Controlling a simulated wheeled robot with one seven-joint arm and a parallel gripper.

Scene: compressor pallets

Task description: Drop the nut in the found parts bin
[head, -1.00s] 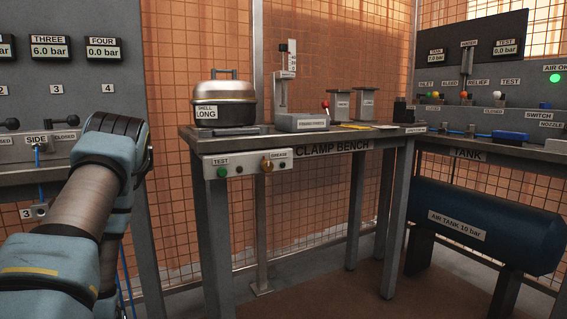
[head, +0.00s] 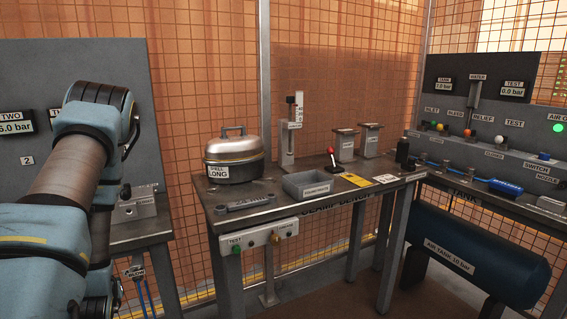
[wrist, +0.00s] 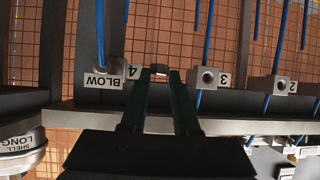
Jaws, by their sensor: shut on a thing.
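The found parts bin (head: 291,190) is a small open grey tray with a label on its front, standing on the clamp bench in the head view. My gripper (wrist: 159,73) shows in the wrist view with its two dark fingers closed on a small dark nut (wrist: 159,69) at their tips. The gripper and nut are apart from the bin. In the head view my arm fills the left side, and the gripper and nut cannot be seen there.
The clamp bench (head: 234,196) carries a round pot labelled SHELL LONG (head: 234,158), a wrench-like bar (head: 246,203), a red-knobbed lever (head: 332,158) and a yellow card (head: 356,180). Blue hoses (wrist: 208,40) and labelled blocks (wrist: 207,78) hang close around my gripper. A blue air tank (head: 480,256) stands right.

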